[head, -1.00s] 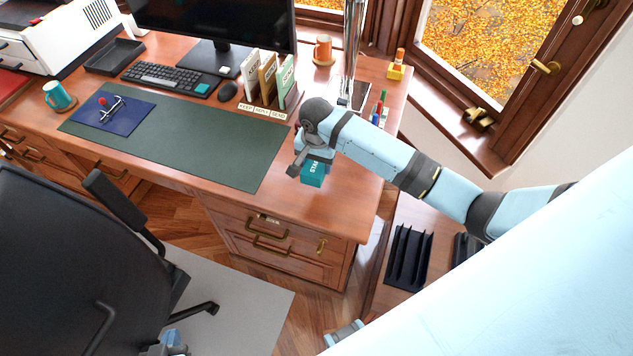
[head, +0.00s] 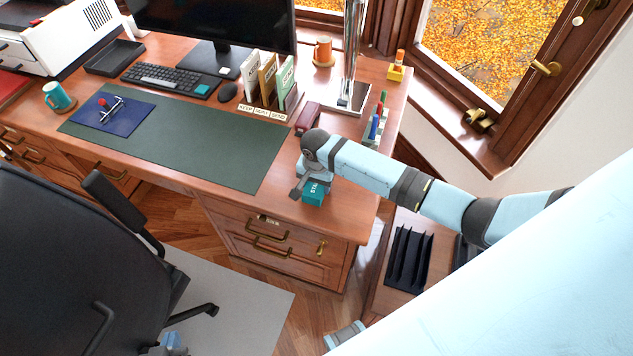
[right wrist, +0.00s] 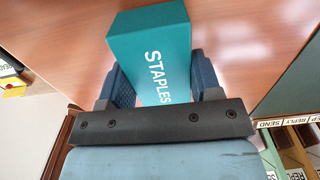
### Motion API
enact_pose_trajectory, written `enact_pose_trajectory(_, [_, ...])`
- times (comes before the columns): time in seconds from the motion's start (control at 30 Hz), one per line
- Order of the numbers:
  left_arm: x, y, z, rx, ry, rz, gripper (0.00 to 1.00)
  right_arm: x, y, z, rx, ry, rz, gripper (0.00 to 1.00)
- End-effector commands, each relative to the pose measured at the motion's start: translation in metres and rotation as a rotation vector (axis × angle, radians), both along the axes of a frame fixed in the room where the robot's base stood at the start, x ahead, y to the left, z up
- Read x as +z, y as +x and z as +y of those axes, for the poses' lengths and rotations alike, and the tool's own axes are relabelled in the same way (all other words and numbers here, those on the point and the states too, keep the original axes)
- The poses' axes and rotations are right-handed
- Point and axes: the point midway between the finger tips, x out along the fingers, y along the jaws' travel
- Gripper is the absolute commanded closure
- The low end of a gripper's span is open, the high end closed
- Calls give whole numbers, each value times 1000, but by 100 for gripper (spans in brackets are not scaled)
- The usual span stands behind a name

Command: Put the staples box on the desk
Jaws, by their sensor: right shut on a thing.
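The teal staples box (head: 314,194) is at the right front part of the wooden desk (head: 335,218), right of the green desk mat. It also shows in the right wrist view (right wrist: 152,45), with white STAPLES lettering, between the two fingers. My right gripper (head: 312,184) is shut on the box from above. The box is at or just over the desk top; I cannot tell whether it touches. My left gripper (head: 170,345) shows only in part at the bottom edge by the chair, and its fingers are not clear.
A dark red stapler (head: 307,118) lies just behind my right gripper. Letter holders (head: 270,85) and a lamp base (head: 350,97) stand further back. A pen holder (head: 377,122) is near the right edge. The desk front around the box is clear.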

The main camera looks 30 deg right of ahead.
Motion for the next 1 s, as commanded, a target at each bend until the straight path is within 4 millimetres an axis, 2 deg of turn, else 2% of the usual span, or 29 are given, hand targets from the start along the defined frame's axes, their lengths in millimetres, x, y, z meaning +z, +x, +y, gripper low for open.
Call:
enact_pose_trajectory(0.03, [1, 0, 0, 0, 0, 0, 100, -1, 0, 0, -1, 1, 1, 71])
enact_pose_trajectory(0.07, [1, 0, 0, 0, 0, -1, 100, -2, 0, 0, 0, 1, 1, 40])
enact_pose_trajectory(0.17, [1, 0, 0, 0, -1, -2, 100, -2, 0, 0, 0, 1, 1, 17])
enact_pose_trajectory(0.47, [1, 1, -1, -1, -1, -3, 100, 0, 0, 0, 0, 0, 0, 16])
enact_pose_trajectory(0.57, [2, 1, -1, -1, -1, -3, 100, 8, 0, 0, 0, 1, -1, 16])
enact_pose_trajectory(1.0, [6, 1, -1, -1, -1, -3, 100, 95, 0, 0, 0, 1, -1, 16])
